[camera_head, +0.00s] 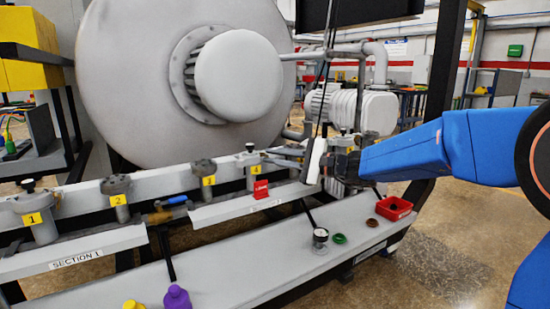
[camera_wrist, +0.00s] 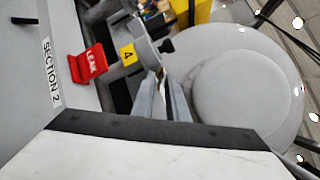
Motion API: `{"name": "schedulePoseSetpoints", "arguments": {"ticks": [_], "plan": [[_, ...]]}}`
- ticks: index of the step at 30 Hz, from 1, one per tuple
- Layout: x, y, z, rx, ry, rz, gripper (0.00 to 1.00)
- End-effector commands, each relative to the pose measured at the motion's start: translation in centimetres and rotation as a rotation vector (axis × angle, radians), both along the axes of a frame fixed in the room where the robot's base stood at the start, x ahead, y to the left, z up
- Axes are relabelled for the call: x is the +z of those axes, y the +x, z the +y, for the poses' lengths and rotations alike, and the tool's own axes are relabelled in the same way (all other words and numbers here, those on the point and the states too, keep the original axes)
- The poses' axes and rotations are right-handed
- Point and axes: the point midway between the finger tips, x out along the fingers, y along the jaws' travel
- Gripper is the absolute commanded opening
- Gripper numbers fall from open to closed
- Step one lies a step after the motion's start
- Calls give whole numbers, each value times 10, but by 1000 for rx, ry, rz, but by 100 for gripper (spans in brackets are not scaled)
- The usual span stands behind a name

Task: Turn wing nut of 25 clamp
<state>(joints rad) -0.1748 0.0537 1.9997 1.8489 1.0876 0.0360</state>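The grey post marked 4 (camera_head: 252,173) stands on the rail with a black knob on top; in the wrist view, its yellow label (camera_wrist: 128,54) and black knob (camera_wrist: 166,46) show just beyond my fingertips. I cannot make out a clamp marked 25 or its wing nut for certain. My gripper (camera_head: 283,155) reaches in from the right, just right of post 4. In the wrist view its two grey fingers (camera_wrist: 162,78) look slightly apart, with a narrow gap. I cannot see anything held between them. The small fittings behind the fingers are hidden.
The large furnace door (camera_head: 130,80) is behind. The lower shelf (camera_head: 240,258) holds purple and yellow bottles, a gauge and a red bin (camera_head: 394,208).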

Motion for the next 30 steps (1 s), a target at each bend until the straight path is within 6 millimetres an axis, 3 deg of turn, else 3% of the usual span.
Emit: {"name": "schedulePoseSetpoints", "arguments": {"ticks": [1, 3, 17, 30], "plan": [[0, 0, 0, 0, 0, 0, 13], [0, 0, 0, 0, 0, 0, 0], [0, 0, 0, -1, 20, 49, 0], [0, 0, 0, -1, 146, 365, 0]]}}
